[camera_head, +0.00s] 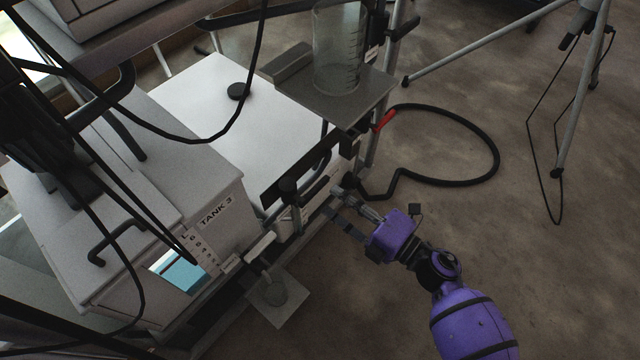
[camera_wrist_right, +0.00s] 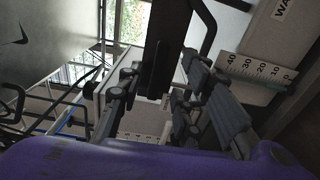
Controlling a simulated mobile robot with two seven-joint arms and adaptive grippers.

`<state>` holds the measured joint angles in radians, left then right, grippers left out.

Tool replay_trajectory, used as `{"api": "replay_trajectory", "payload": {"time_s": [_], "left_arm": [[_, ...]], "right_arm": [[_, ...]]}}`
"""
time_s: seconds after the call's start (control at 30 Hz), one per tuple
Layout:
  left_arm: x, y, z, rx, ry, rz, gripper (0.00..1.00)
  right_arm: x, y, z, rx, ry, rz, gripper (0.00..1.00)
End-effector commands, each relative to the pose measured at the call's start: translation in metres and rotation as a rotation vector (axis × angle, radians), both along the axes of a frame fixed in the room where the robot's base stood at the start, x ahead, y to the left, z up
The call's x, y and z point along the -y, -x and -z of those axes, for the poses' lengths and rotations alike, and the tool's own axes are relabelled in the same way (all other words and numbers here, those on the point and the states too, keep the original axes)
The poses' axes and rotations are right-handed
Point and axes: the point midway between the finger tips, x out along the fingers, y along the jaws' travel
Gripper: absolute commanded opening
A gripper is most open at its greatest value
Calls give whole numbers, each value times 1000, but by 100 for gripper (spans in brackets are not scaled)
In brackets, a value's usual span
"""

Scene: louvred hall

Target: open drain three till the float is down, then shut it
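A pale box labelled TANK 3 (camera_head: 216,211) stands at the left in the head view. Its front has a scale strip (camera_head: 200,250) and a window with blue liquid (camera_head: 180,272). A pale bar-shaped fitting (camera_head: 260,245) sticks out at its lower right corner; I cannot tell if it is the drain handle. I cannot make out a float. My right gripper (camera_head: 338,203) is open and empty, right of Tank 3, close to the rig's front. In the right wrist view the fingers (camera_wrist_right: 160,72) stand apart, with a black bar (camera_wrist_right: 166,45) seen between them. My left gripper is not in view.
A clear graduated cylinder (camera_head: 337,50) stands on a grey shelf (camera_head: 365,97). A black hose with a red end (camera_head: 495,150) loops on the floor. Tripod legs (camera_head: 582,95) stand upper right. A small plate (camera_head: 291,308) juts out below Tank 3.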

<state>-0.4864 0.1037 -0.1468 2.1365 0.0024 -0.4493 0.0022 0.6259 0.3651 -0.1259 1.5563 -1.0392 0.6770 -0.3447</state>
Motion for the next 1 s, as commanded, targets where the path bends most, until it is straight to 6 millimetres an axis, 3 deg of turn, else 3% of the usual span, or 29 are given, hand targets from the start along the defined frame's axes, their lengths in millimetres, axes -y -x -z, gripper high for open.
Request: {"api": "replay_trajectory", "payload": {"time_s": [0.43, 1.0], "left_arm": [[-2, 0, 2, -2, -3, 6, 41], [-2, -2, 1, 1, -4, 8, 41]], "right_arm": [[-44, -32, 0, 0, -1, 0, 33], [-49, -36, 0, -2, -2, 1, 33]]}}
